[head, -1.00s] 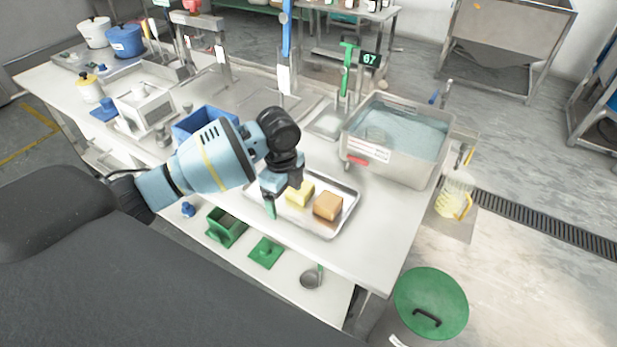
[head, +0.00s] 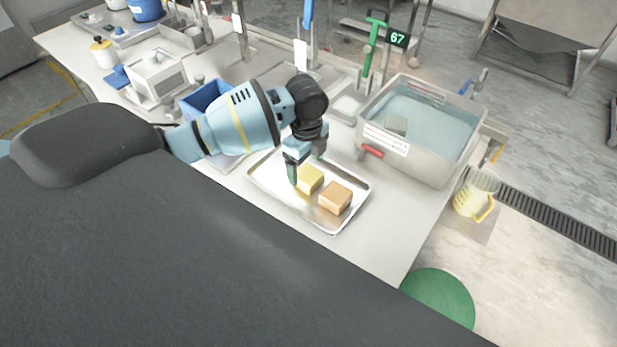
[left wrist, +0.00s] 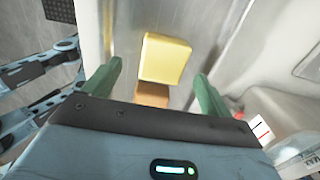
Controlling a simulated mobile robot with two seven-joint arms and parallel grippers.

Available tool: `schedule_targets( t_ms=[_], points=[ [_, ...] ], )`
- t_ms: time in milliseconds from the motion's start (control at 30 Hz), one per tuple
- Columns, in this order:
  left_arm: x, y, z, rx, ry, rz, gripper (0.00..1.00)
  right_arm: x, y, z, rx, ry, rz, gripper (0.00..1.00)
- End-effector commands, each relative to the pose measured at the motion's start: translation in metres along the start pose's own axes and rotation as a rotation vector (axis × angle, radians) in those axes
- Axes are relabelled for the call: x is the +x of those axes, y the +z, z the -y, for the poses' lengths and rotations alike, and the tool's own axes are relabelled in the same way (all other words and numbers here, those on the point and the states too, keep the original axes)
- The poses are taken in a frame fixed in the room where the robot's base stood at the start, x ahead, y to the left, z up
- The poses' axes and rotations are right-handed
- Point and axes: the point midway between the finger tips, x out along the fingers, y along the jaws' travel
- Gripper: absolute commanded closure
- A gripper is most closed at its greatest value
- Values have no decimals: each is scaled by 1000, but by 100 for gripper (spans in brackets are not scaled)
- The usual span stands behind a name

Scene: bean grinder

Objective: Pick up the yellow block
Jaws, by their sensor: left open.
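The yellow block (head: 310,178) lies on a shallow metal tray (head: 262,174) on the white table. An orange-brown block (head: 335,198) sits on the same tray, just in front and to the right. My left gripper (head: 304,172) is over the tray at the yellow block, its jaws open. In the left wrist view the yellow block (left wrist: 165,59) lies beyond and between the two green fingertips (left wrist: 158,78), with visible gaps to both. The brown block (left wrist: 151,94) shows partly behind the gripper body there. My right gripper is not seen.
A metal basin of water (head: 425,125) with a red handle stands right of the tray. A blue bin (head: 207,97) is behind my left arm. A white grinder-like box (head: 158,77) stands further back left. Bare table lies in front of the basin.

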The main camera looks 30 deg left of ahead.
Motion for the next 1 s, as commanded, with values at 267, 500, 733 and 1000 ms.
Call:
schedule_targets(
  t_ms=[267,500,733,1000],
  points=[
    [30,0,5,-1,2,-1,15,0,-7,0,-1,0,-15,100],
    [50,0,5,1,-3,0,15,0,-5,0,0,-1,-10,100],
    [50,0,5,1,-4,0,17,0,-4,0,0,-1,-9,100],
    [50,0,5,1,-3,0,52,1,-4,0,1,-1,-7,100]
  ],
)
